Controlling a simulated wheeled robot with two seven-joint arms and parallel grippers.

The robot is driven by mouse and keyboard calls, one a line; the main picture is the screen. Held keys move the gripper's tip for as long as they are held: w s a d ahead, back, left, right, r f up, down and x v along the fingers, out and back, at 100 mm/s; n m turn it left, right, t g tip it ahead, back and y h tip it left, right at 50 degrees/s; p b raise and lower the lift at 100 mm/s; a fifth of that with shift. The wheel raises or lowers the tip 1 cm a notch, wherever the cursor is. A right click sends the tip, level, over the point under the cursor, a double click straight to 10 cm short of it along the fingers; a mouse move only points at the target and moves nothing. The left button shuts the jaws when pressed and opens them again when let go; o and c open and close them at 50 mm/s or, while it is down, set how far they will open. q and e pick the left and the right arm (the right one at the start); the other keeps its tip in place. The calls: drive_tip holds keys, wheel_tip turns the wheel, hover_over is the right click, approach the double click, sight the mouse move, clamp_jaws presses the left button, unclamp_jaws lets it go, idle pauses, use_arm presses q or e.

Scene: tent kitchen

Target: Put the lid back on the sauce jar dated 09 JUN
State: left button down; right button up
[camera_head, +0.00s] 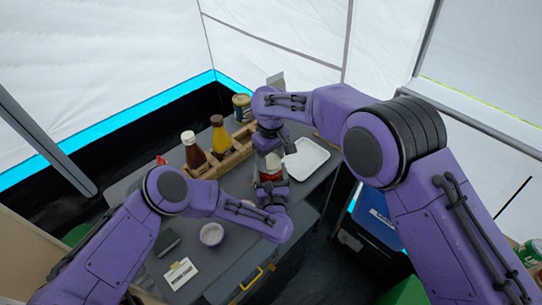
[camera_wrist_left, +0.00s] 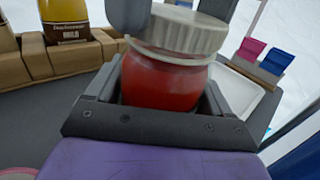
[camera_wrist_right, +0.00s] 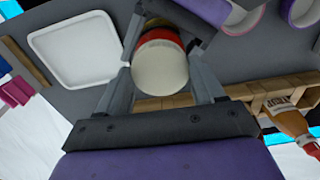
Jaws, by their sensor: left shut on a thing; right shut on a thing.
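The sauce jar, glass with red sauce, shows in the left wrist view (camera_wrist_left: 160,85) and in the head view (camera_head: 270,176). My left gripper (camera_head: 272,183) is shut around its body. The white ridged lid (camera_wrist_left: 187,31) is at the jar's mouth and looks slightly tilted in the left wrist view. My right gripper (camera_head: 270,148) is above the jar and shut on the lid, which also shows between its fingers in the right wrist view (camera_wrist_right: 160,68). Whether the lid is seated on the rim cannot be told. No date is readable on the jar.
A wooden rack (camera_head: 232,158) with brown and yellow bottles stands behind the jar. A white tray (camera_head: 318,148) lies at right. A tin (camera_head: 242,107) stands at the back.

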drive_tip(key=m, duration=0.4)
drive_tip(key=shift+m, duration=0.4)
drive_tip(key=shift+w, duration=0.1)
drive_tip(key=o, duration=1)
drive_tip(key=shift+r, duration=0.1)
